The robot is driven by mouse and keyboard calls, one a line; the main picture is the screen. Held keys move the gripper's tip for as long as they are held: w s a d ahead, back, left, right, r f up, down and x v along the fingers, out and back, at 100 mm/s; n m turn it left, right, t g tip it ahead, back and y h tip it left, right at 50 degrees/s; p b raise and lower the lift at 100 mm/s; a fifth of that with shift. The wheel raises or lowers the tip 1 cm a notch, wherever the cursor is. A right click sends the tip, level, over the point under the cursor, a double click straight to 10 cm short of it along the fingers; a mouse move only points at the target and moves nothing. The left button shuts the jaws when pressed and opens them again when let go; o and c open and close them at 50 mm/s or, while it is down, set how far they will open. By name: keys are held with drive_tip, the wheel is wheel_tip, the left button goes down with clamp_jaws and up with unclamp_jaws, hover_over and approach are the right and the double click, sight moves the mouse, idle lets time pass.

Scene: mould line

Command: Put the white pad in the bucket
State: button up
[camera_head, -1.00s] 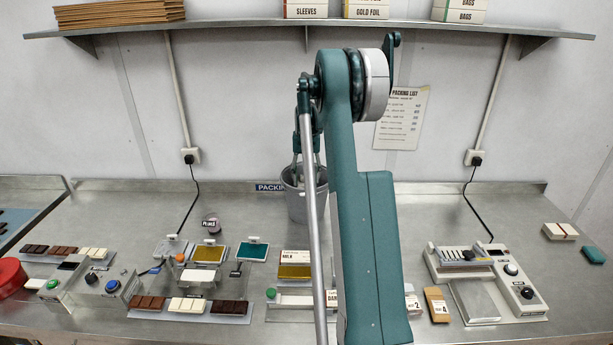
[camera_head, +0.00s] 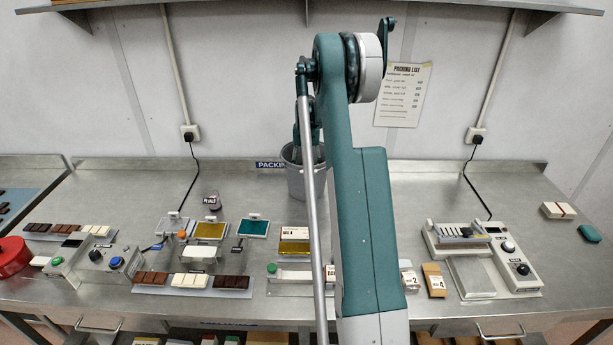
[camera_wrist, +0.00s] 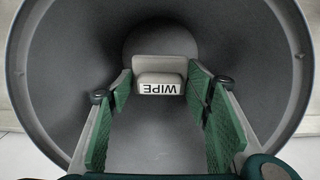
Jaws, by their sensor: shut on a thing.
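The white pad (camera_wrist: 160,68), pale grey-white with a "WIPE" label, is between the two green-lined fingers of my gripper (camera_wrist: 160,84) in the wrist view. The gripper is shut on it. The grey bucket (camera_wrist: 55,60) surrounds the fingers and the pad in that view, its round rim around them and its inner wall and floor behind. In the head view the bucket (camera_head: 295,180) stands upright at the back of the bench, partly behind my arm. The pad and fingertips are hidden there. I cannot tell whether the pad touches the bucket floor.
A sealing machine (camera_head: 480,258) and a small mix box (camera_head: 434,280) are at right. A shelf (camera_head: 440,20) hangs above. Bare bench shows left of the bucket and at back right.

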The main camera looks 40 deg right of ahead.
drive_tip(key=shift+f, duration=1.85)
drive_tip(key=shift+f, duration=1.9)
drive_tip(key=shift+f, duration=0.15)
drive_tip(key=o, duration=0.9)
wheel_tip(320, 180, up, 12)
drive_tip(key=shift+r, duration=0.2)
